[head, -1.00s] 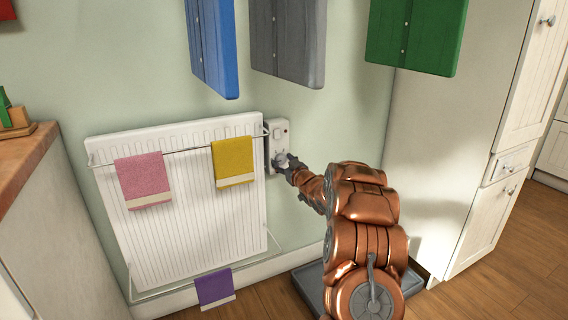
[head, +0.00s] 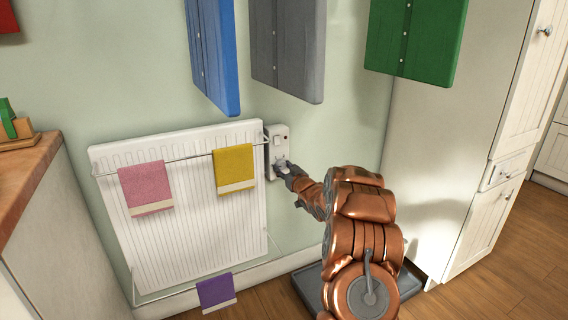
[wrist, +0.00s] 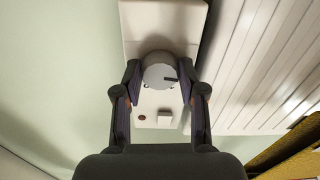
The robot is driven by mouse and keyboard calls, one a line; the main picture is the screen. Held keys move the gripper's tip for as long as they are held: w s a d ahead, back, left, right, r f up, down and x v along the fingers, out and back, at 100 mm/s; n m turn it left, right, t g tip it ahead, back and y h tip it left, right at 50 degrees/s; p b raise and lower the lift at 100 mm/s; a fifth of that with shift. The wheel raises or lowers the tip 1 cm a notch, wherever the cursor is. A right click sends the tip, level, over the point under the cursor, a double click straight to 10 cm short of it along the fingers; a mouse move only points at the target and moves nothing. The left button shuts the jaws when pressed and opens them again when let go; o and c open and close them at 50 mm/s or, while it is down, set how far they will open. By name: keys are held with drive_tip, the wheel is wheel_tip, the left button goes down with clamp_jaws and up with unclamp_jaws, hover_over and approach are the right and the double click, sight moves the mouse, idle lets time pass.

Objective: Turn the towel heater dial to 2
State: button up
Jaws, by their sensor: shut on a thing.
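The towel heater dial (wrist: 159,72) is a round light-grey knob with a dark pointer mark. In the wrist view the mark points to the right. The dial sits on a white control box (head: 276,141), fixed to the wall at the right edge of the white towel heater (head: 200,222). My gripper (wrist: 160,78) has a finger on each side of the dial and is shut on it. In the head view my gripper (head: 283,168) covers most of the dial. The number markings are too small to read.
Pink (head: 146,186) and yellow (head: 234,166) towels hang on the heater's rail, and a purple towel (head: 215,291) hangs low. Blue (head: 212,55), grey (head: 288,48) and green (head: 415,38) panels hang above. A white cabinet (head: 445,130) stands to the right.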

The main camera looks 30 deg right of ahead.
drive_tip(key=m+p, duration=0.1)
drive_tip(key=p, duration=0.1)
drive_tip(key=m+p, duration=0.2)
drive_tip(key=p, duration=0.1)
drive_tip(key=m+p, duration=0.1)
drive_tip(key=p, duration=0.2)
drive_tip(key=shift+r+m, duration=0.3)
drive_tip(key=shift+m, duration=0.1)
drive_tip(key=m+p, duration=0.5)
drive_tip(key=shift+a+p, duration=0.1)
drive_tip(key=shift+p, duration=0.25)
drive_tip(key=m+p, duration=0.2)
drive_tip(key=m, duration=0.3)
drive_tip(key=shift+f+m+p, duration=0.15)
drive_tip(key=shift+m+p, duration=0.15)
drive_tip(key=m+p, duration=0.1)
drive_tip(key=m, duration=0.5)
drive_tip(key=shift+m, duration=0.3)
drive_tip(key=shift+p, duration=0.3)
drive_tip(key=o, duration=1.1)
drive_tip(key=shift+o, duration=0.2)
